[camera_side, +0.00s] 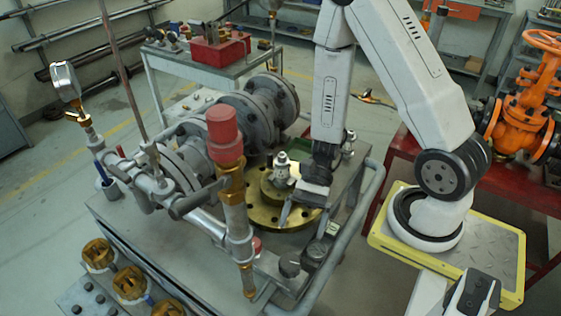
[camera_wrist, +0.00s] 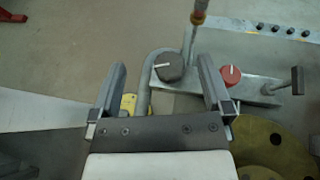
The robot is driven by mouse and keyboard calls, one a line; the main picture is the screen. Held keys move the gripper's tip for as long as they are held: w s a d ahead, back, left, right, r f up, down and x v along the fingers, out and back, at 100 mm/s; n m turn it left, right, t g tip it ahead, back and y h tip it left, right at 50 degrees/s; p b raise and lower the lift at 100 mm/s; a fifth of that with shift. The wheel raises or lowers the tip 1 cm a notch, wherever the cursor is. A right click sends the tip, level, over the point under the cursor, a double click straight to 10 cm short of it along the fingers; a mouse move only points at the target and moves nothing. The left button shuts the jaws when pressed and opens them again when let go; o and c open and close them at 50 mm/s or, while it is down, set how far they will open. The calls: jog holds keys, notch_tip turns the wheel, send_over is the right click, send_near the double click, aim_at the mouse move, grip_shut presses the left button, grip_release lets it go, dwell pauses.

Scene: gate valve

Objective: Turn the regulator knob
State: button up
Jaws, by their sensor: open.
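A dark round knob (camera_wrist: 169,66) with a white pointer line shows in the wrist view, between my fingertips in the picture but beyond them. A red knob (camera_wrist: 231,75), also with a white mark, sits to its right, just outside the right finger. I cannot tell for certain which is the regulator knob. In the side view a dark knob (camera_side: 289,264) is at the bench's front edge and the red knob (camera_side: 257,245) is partly hidden behind a pipe. My gripper (camera_side: 304,214) is open and empty, above and behind the knobs; it also shows in the wrist view (camera_wrist: 160,64).
A brass flange (camera_side: 290,217) lies on the bench under my gripper. A vertical pipe with a red cap (camera_side: 224,129) stands left of it. A curved grey rail (camera_side: 345,235) runs along the bench's right side. Large grey flanged valve parts (camera_side: 245,115) stand behind.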

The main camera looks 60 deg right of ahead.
aim_at(290, 261)
jog(key=shift+w+a+m+y, duration=0.15)
jog(key=shift+w+m+y, duration=0.15)
jog(key=shift+m+y, duration=0.15)
jog(key=shift+f, duration=0.3)
jog(key=shift+f, duration=3.2)
jog(key=shift+t, duration=0.3)
jog(key=shift+x, duration=2.5)
jog(key=shift+f, duration=0.1)
